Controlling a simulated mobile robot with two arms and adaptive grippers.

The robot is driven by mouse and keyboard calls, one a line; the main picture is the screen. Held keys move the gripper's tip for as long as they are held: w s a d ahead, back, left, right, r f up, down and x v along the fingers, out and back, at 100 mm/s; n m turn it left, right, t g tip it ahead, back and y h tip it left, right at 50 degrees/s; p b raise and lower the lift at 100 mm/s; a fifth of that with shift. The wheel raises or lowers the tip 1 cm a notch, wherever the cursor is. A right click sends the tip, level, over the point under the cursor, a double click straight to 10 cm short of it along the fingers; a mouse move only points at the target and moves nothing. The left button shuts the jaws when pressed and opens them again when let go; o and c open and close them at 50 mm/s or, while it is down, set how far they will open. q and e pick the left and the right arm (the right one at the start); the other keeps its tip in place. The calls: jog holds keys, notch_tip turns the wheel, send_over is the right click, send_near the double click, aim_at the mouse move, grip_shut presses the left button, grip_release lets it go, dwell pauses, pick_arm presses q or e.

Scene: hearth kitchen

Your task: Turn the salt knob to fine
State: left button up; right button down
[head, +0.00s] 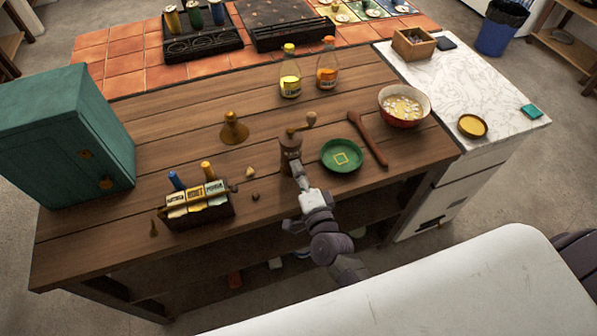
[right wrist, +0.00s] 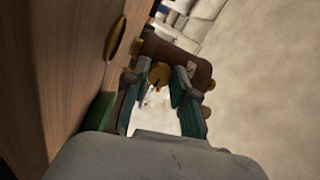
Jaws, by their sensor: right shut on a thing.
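A brown mill (head: 291,155) with a crank on top stands on the wooden table. Its small label is too small to read. My right gripper (head: 299,172) reaches its near side, at about the height of the lower body. In the right wrist view the brown mill body (right wrist: 178,52) lies just beyond the fingers. A round brass knob (right wrist: 159,76) sits between the two fingertips, and the gripper is shut on it. The knob's markings and its setting cannot be read. In the head view the knob is hidden by the gripper. My left gripper is not in view.
A green plate (head: 341,156) stands close right of the mill, with a wooden spoon (head: 368,138) beyond. A rack of labelled packets (head: 199,203) and a brass funnel-like thing (head: 233,130) are to the left. Two bottles (head: 290,77) stand behind. The table's front edge is near.

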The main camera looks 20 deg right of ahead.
dwell(0.4)
jog(key=c, duration=0.9)
grip_release()
jog(key=shift+c, duration=0.2)
jog(key=shift+s, duration=0.15)
jog(key=s, duration=1.1)
jog(key=shift+s+d, duration=0.2)
jog(key=shift+s, duration=0.2)
